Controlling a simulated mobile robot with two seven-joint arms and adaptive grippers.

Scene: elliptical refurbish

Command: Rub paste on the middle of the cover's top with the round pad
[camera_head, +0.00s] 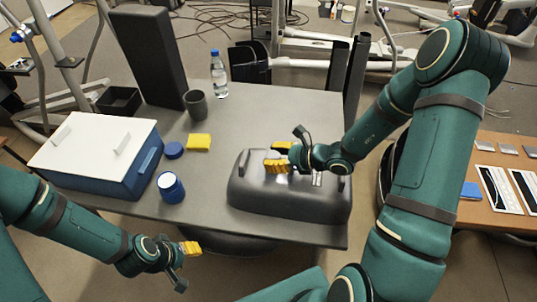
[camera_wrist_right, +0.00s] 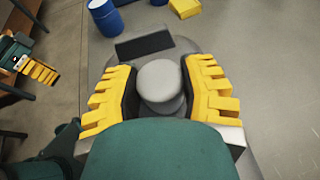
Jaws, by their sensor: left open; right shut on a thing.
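The dark grey cover (camera_head: 262,200) lies on the front right of the grey table. It also shows below the fingers in the right wrist view, with a dark rectangular patch (camera_wrist_right: 145,43). My right gripper (camera_head: 278,157) is above the cover's top, shut on the round pad (camera_wrist_right: 160,78), a grey rounded knob between its yellow fingers. Whether the pad's underside touches the cover is hidden, and I cannot make out paste. My left gripper (camera_head: 190,248) is open and empty, in front of the table edge. A blue jar (camera_head: 171,188) stands left of the cover.
A blue disc (camera_head: 174,150) and a yellow block (camera_head: 199,142) lie behind the jar. A blue box with a white top (camera_head: 95,145) fills the table's left. A dark cup (camera_head: 196,104), a water bottle (camera_head: 218,75) and a tall black panel (camera_head: 150,58) stand behind.

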